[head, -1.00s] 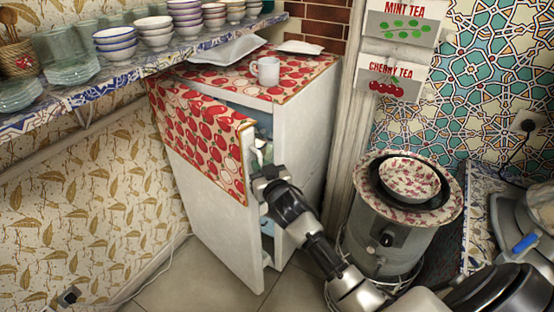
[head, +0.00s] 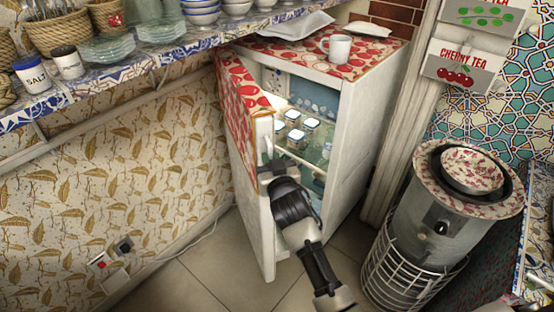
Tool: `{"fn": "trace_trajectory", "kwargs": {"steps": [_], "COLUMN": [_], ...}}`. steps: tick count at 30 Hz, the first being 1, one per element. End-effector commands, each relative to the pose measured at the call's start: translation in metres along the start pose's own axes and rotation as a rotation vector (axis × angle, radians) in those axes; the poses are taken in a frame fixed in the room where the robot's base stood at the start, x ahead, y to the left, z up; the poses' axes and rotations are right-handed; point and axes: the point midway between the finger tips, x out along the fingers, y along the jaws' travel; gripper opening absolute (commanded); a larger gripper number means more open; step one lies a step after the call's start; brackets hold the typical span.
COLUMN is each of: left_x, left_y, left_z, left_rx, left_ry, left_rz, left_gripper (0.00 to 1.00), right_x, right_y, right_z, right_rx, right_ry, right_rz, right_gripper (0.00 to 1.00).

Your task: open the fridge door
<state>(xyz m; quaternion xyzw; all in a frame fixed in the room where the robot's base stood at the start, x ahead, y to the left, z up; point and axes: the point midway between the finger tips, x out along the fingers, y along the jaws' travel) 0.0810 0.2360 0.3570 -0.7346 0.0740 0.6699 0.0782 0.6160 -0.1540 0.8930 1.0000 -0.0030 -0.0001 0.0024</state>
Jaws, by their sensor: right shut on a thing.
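The white fridge (head: 362,150) stands in the corner with a red cherry-patterned cloth on its top. Its door (head: 258,210), with the same cloth over its upper part, stands well open and swung out to the left. Inside, several small jars (head: 296,130) sit on a lit shelf. My right gripper (head: 272,168) is at the free edge of the door and shut on it; the arm partly hides the lower inside. Whether the fingers hold a handle or the panel edge cannot be told. My left gripper is not in view.
A white mug (head: 337,47) stands on the fridge top. A shelf (head: 105,75) with dishes and jars runs along the left wall, above the door's left side. Floor (head: 215,270) is clear before the door.

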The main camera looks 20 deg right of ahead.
Motion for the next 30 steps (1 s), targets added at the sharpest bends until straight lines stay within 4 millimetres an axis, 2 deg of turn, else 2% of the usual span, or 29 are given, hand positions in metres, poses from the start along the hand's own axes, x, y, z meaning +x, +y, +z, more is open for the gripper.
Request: {"fn": "trace_trajectory", "kwargs": {"steps": [11, 12, 13, 23, 26, 30], "left_x": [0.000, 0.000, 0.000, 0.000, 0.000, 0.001], "left_y": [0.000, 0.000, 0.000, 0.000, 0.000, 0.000], "left_z": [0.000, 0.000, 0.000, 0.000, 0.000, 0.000], "left_rx": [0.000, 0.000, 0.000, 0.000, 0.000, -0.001], "left_ry": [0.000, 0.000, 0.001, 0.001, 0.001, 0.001], "left_rz": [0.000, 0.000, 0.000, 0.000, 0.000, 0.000], "left_gripper": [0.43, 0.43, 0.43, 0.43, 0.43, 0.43], "right_x": [0.000, 0.000, 0.000, -0.002, -0.011, -0.036], "right_y": [-0.001, -0.001, -0.001, -0.001, -0.001, -0.001], "right_z": [0.000, 0.000, 0.000, 0.000, 0.001, 0.002], "right_rx": [-0.006, -0.006, -0.006, -0.002, -0.002, 0.000], "right_ry": [0.001, 0.001, 0.001, 0.000, -0.001, -0.002], "right_rz": [-0.002, -0.002, -0.002, -0.002, -0.002, -0.003], "right_gripper": [0.00, 0.16, 0.21, 0.22, 0.22, 0.22]}}
